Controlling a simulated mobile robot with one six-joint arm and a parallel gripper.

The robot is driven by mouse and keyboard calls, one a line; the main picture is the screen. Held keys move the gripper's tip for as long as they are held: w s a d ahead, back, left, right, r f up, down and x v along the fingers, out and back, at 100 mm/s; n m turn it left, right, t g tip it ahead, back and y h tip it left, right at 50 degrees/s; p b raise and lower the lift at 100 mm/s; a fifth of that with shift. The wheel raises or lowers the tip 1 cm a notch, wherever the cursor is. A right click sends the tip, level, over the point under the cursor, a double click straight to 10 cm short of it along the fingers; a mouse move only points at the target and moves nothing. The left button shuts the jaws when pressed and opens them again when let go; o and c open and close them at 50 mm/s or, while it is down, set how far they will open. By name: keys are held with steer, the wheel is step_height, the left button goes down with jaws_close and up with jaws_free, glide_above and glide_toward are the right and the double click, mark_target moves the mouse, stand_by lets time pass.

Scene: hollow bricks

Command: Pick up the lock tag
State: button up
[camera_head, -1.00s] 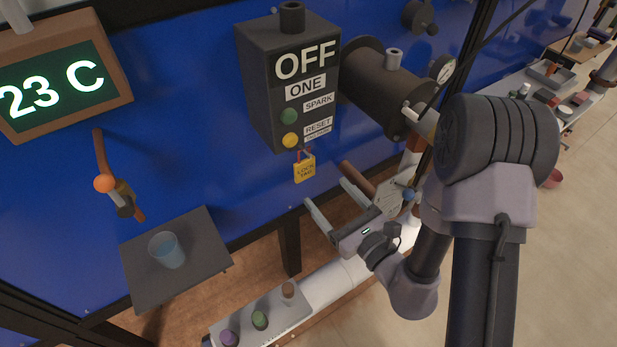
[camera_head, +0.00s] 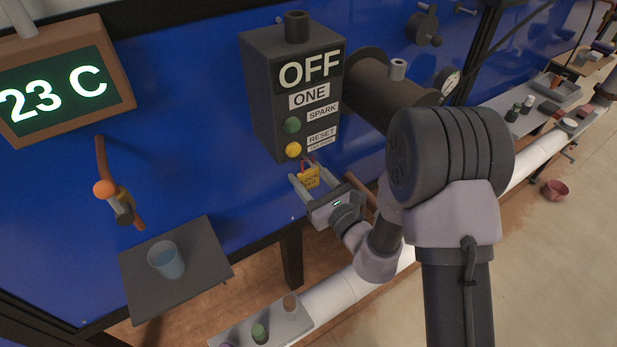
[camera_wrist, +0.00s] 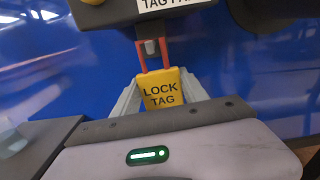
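The lock tag (camera_head: 310,177) is a yellow block with a red shackle, marked "LOCK TAG" in the wrist view (camera_wrist: 161,90). It hangs upright by the shackle from a small grey peg (camera_wrist: 150,47) under the dark control box. My gripper (camera_head: 309,177) is open, with one finger on each side of the tag. In the wrist view the fingers (camera_wrist: 160,86) flank the tag's left and right edges. Any contact is too small to tell. The lower end of the tag is partly hidden by my gripper's body.
The dark box (camera_head: 258,95) marked "OFF" is just above the tag, with a green and a yellow button. A dark cylinder (camera_head: 385,88) juts out at right. A grey shelf with a blue cup (camera_head: 166,260) is at lower left. A white pipe (camera_head: 340,293) runs below.

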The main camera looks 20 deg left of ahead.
steer(key=c, duration=0.7)
steer(key=shift+r+p, duration=0.5)
steer(key=shift+r, duration=0.15)
steer(key=shift+c, duration=0.2)
steer(key=shift+s+d+r, duration=0.2)
steer(key=shift+d, duration=0.05)
steer(key=p+v, duration=0.7)
steer(key=v, duration=1)
steer(key=shift+s+p, duration=0.2)
steer(key=shift+p, duration=0.1)
